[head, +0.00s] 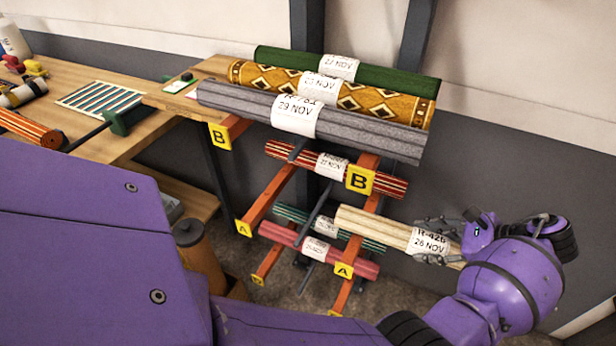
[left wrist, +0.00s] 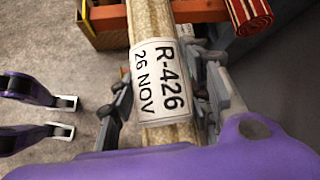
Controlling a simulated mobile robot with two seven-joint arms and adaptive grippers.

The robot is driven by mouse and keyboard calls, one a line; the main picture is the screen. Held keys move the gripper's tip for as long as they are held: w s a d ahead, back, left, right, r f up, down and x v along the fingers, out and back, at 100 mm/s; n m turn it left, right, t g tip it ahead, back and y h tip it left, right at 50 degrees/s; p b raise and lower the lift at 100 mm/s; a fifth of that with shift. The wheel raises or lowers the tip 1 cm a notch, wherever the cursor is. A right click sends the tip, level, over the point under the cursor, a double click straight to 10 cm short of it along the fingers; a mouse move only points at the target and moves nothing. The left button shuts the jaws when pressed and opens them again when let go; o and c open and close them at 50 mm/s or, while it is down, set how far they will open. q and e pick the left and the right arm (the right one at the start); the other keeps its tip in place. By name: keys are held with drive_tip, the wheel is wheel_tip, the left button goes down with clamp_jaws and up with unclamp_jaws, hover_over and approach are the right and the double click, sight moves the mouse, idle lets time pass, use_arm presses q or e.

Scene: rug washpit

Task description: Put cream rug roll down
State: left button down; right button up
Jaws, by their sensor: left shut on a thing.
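The cream rug roll (head: 378,228) has a white label reading R-426, 26 NOV. My left gripper (head: 440,236) is shut around it near its right end, at the label. In the left wrist view the cream roll (left wrist: 150,22) runs away from me between the two fingers of my left gripper (left wrist: 165,95). Its far end lies over the lower part of the rack; I cannot tell whether it touches. Two separated purple and dark fingers at the left edge of that view look like my right gripper (left wrist: 65,117), open and empty.
The rack's orange arms (head: 268,199) carry yellow A and B tags. The upper B level bears green (head: 390,78), patterned (head: 385,102) and grey (head: 365,130) rolls. Red-striped (head: 390,184), pink (head: 362,266) and green-striped rolls lie lower. A wooden bench (head: 100,75) stands left.

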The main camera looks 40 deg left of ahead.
use_arm(q)
drive_tip(key=a, duration=1.3)
drive_tip(key=shift+s+a+f, duration=0.1)
drive_tip(key=shift+a, duration=0.3)
drive_tip(key=a+b, duration=0.5)
drive_tip(key=a, duration=1.1)
drive_tip(key=shift+s+a+f, duration=0.1)
drive_tip(key=shift+s+a, duration=0.05)
drive_tip(key=shift+a, duration=0.2)
drive_tip(key=shift+a+f+b, duration=0.45)
drive_tip(key=shift+f+b, duration=0.15)
drive_tip(key=shift+b, duration=0.75)
drive_tip(key=shift+d, duration=0.1)
use_arm(e)
wheel_tip(320, 180, down, 7)
drive_tip(key=s, duration=0.1)
drive_tip(key=shift+s+a+r+g, duration=0.2)
drive_tip(key=shift+a+g, duration=0.1)
drive_tip(key=shift+a, duration=0.15)
drive_tip(key=shift+w+r, duration=0.1)
drive_tip(key=shift+r, duration=0.1)
use_arm(q)
drive_tip(key=c, duration=0.9)
unclamp_jaws()
